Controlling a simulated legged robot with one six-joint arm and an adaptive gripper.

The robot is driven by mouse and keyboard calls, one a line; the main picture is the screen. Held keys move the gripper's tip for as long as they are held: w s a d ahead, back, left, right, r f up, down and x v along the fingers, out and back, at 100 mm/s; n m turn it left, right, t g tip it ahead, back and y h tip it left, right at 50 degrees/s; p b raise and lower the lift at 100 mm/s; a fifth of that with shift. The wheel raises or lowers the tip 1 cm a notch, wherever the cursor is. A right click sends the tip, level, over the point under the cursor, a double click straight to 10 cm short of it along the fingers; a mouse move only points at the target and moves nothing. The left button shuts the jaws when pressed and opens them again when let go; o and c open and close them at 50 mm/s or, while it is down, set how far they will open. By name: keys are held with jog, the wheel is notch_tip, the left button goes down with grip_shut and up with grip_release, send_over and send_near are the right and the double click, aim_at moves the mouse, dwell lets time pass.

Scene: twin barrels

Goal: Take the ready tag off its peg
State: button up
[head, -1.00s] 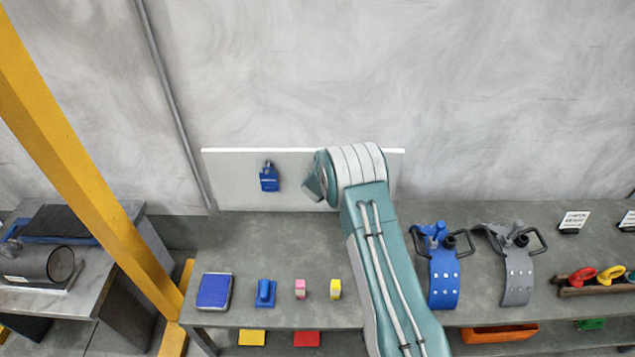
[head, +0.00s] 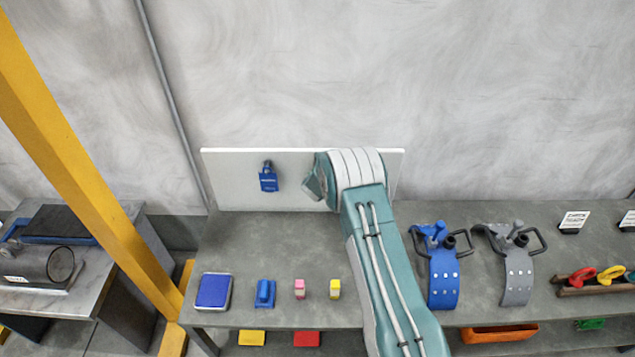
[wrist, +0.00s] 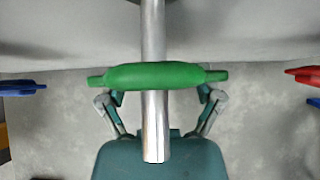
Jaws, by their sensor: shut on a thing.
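A green tag (wrist: 125,76) lies crosswise in the wrist view. A shiny metal peg (wrist: 154,130) runs through the middle of the picture, and the green tag crosses over it, still at the peg. My gripper (wrist: 160,98) is shut on the green tag, with one finger on each side of the peg. Whether the tag's hole is still around the peg is hard to tell. In the head view my arm hides the gripper, the green tag and its peg against the white board (head: 230,198).
A blue tag (head: 268,181) hangs on the board's left part. In the wrist view a blue piece (wrist: 20,88) and a red piece (wrist: 304,77) stick in at the sides. The grey bench (head: 255,240) holds a blue pad (head: 213,291), small blocks and two clamps.

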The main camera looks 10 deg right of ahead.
jog(key=shift+s+r, duration=0.1)
jog(key=shift+r, duration=0.05)
jog(key=shift+s+a+r, duration=0.1)
jog(key=shift+s+r, duration=0.05)
jog(key=shift+s, duration=0.45)
jog(key=shift+s+a+r, duration=0.15)
jog(key=shift+s+r, duration=0.05)
jog(key=shift+s, duration=0.4)
jog(key=shift+s+a+r, duration=0.1)
jog(key=shift+s+r, duration=0.05)
jog(key=shift+s, duration=0.45)
jog(key=s+a, duration=0.1)
jog(key=s, duration=0.5)
jog(key=shift+s+a, duration=0.2)
jog(key=shift+s, duration=0.2)
